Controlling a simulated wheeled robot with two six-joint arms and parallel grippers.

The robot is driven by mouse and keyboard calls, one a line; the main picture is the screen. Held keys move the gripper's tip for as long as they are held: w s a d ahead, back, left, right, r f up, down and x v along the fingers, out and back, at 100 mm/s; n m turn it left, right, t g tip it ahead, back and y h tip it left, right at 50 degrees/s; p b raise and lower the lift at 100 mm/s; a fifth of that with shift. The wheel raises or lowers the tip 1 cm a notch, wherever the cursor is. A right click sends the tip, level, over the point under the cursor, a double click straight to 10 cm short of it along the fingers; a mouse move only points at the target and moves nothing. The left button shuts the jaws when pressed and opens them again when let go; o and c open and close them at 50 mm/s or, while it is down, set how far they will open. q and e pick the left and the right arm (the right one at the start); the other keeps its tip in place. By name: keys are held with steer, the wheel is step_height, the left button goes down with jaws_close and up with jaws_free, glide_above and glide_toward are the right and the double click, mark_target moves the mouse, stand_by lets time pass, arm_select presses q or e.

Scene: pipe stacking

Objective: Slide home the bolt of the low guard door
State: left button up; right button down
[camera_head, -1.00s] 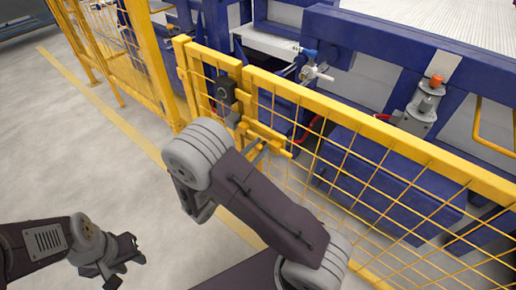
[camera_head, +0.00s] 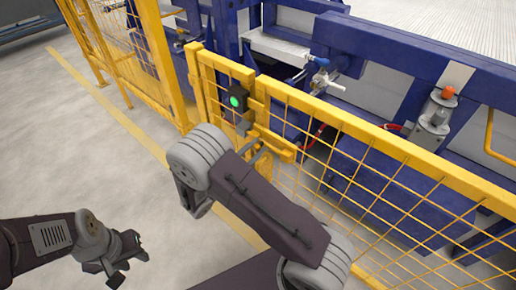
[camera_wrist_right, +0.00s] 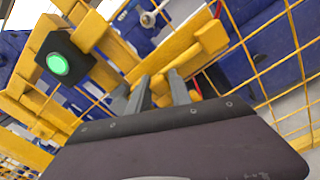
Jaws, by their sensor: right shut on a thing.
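The low guard door (camera_head: 209,85) is a narrow yellow mesh panel in the fence, standing in line with the fence panel to its right. A black switch box (camera_head: 236,99) with a lit green lamp sits by its edge; it also shows in the wrist view (camera_wrist_right: 62,62). The yellow bolt (camera_head: 273,141) lies below the box, partly hidden by my right arm. My right gripper (camera_wrist_right: 158,88) is shut on a yellow part of the bolt, mostly hidden between the grey fingers. My left gripper (camera_head: 133,262) is open and empty, low at the left, away from the fence.
The yellow mesh fence (camera_head: 390,160) runs on to the right. Blue machinery (camera_head: 385,60) with a grey, orange-topped fitting (camera_head: 440,108) stands behind it. A taller yellow fence (camera_head: 150,60) stands at the back left. The grey floor (camera_head: 70,160) at the left is clear.

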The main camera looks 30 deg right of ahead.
steer(key=shift+w+a+r, duration=0.1)
steer(key=shift+w, duration=0.1)
steer(key=c, duration=1.2)
jaws_free()
steer(key=shift+w, duration=0.1)
steer(key=shift+a, duration=0.15)
steer(key=p+v, duration=0.2)
steer(key=v, duration=0.7)
steer(key=shift+p, duration=0.3)
